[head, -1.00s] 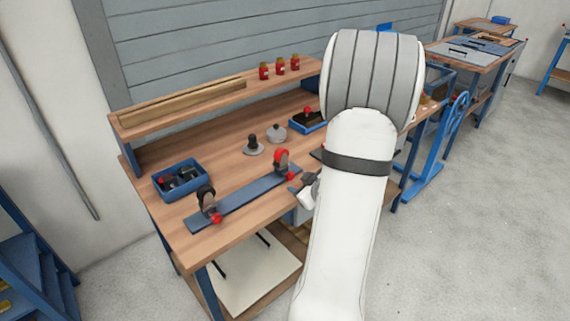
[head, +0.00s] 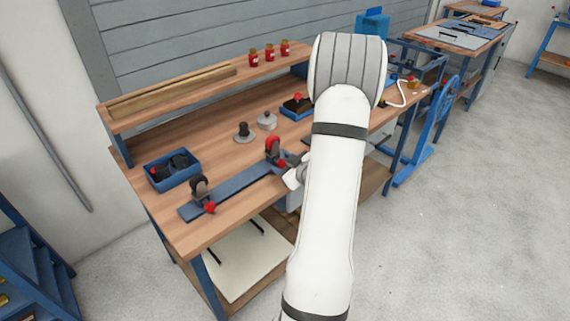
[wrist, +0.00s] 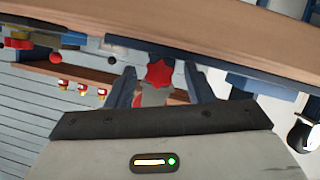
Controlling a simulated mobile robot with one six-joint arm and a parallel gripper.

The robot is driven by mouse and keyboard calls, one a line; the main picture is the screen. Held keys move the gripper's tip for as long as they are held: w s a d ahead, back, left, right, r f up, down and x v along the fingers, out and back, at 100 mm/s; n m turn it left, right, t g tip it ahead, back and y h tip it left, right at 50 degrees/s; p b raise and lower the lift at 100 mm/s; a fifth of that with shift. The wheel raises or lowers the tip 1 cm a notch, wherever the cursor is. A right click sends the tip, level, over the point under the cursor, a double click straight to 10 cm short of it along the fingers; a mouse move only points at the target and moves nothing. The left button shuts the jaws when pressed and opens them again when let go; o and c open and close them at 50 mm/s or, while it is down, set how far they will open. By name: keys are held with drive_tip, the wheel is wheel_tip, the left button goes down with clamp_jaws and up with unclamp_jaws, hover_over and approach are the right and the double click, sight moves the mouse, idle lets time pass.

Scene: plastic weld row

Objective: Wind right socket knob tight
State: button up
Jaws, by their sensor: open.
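The right socket (head: 273,149) is a clamp with a red upper part at the right end of a blue rail (head: 240,191) on the workbench. Its red star-shaped knob (wrist: 160,72) shows between my fingers in the wrist view, and partly beside my gripper in the head view (head: 282,163). My gripper (wrist: 161,70) is open, with one dark finger on each side of the knob. I cannot tell whether either finger touches it. The left socket (head: 199,186) is dark, with its own red knob (head: 210,208).
A blue bin (head: 172,170) holds dark parts at the left. A dark-grey knobbed piece (head: 244,133) and a light-grey one (head: 267,121) stand behind the rail. Red jars (head: 269,53) stand on the back shelf (head: 205,78). My arm hides part of the bench's right side.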

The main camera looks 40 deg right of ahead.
drive_tip(key=shift+c, duration=0.3)
drive_tip(key=c, duration=0.9)
drive_tip(key=shift+c, duration=0.2)
drive_tip(key=shift+r, duration=0.1)
drive_tip(key=m+y+p, duration=0.1)
drive_tip(key=p, duration=0.2)
drive_tip(key=shift+d+r+m, duration=0.1)
drive_tip(key=shift+r+m, duration=0.05)
drive_tip(key=shift+m, duration=0.15)
drive_tip(key=m+y+p, duration=0.1)
drive_tip(key=p, duration=0.1)
drive_tip(key=m+p, duration=0.1)
drive_tip(key=p, duration=0.1)
drive_tip(key=shift+d+f+m+y, duration=0.2)
drive_tip(key=shift+m+y, duration=0.1)
drive_tip(key=shift+y, duration=0.1)
drive_tip(key=o, duration=1)
